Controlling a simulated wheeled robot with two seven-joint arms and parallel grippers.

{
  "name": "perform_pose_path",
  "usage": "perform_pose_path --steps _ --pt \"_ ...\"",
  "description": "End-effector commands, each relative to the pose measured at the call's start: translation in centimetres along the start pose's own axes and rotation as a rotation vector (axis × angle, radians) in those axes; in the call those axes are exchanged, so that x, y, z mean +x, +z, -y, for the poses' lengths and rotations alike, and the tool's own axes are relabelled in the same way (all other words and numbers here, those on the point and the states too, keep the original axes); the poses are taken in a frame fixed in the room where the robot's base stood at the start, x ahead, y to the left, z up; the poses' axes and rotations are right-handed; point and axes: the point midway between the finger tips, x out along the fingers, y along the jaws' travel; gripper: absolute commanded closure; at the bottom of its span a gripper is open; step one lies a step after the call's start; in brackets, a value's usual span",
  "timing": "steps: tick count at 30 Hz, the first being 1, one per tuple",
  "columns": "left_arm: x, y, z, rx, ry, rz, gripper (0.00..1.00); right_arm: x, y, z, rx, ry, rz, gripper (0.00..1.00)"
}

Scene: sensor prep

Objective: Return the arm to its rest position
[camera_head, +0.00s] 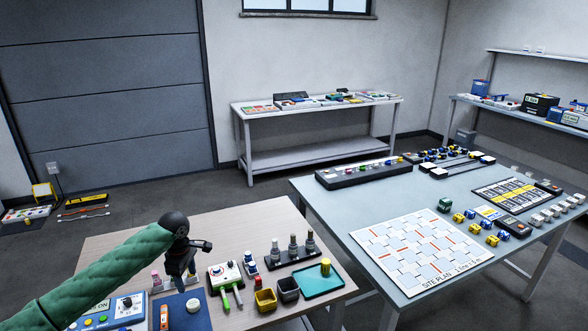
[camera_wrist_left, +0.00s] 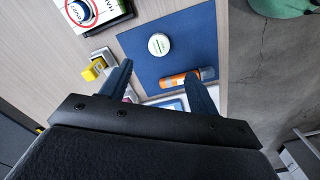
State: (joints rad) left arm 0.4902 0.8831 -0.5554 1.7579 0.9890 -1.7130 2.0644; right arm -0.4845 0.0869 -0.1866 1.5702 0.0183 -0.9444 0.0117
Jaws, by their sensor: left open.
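My left arm comes in from the left over the wooden table. Its black gripper (camera_head: 180,280) hangs above the table near the blue mat (camera_head: 198,322). In the left wrist view the two fingers (camera_wrist_left: 160,78) are spread apart with nothing gripped between them. Beyond them, on the blue mat (camera_wrist_left: 185,38), are a white round-topped item (camera_wrist_left: 159,44) and an orange-and-grey cylinder (camera_wrist_left: 178,81). The right finger overlaps the cylinder's end in that view; I cannot tell whether they touch. My right gripper is not in view.
The wooden table (camera_head: 130,240) also holds a blue control box (camera_head: 110,313), a white device with green-handled tools (camera_head: 225,272), yellow (camera_head: 266,300) and dark (camera_head: 288,289) bins, a teal tray (camera_head: 312,282) and a bottle rack (camera_head: 293,256). A larger grey-blue table (camera_head: 335,200) stands right.

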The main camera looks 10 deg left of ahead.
Motion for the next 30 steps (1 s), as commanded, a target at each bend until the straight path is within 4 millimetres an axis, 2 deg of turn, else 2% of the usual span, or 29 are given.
perform_pose_path --steps 5,9,15,24,30 --pt "3.3 4.3 2.2 0.176 0.013 0.016 0.39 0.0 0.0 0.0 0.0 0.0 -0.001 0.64" --pt "6.3 8.9 5.2 0.393 0.045 0.031 0.39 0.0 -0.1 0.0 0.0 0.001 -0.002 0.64" --pt "9.4 14.6 9.9 0.681 0.107 0.046 0.39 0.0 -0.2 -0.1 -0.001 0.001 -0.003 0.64" --pt "11.7 21.0 17.4 1.046 0.213 0.036 0.39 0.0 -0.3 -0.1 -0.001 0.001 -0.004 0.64" --pt "12.0 23.5 22.5 1.247 0.273 -0.004 0.39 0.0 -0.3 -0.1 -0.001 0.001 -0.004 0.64"
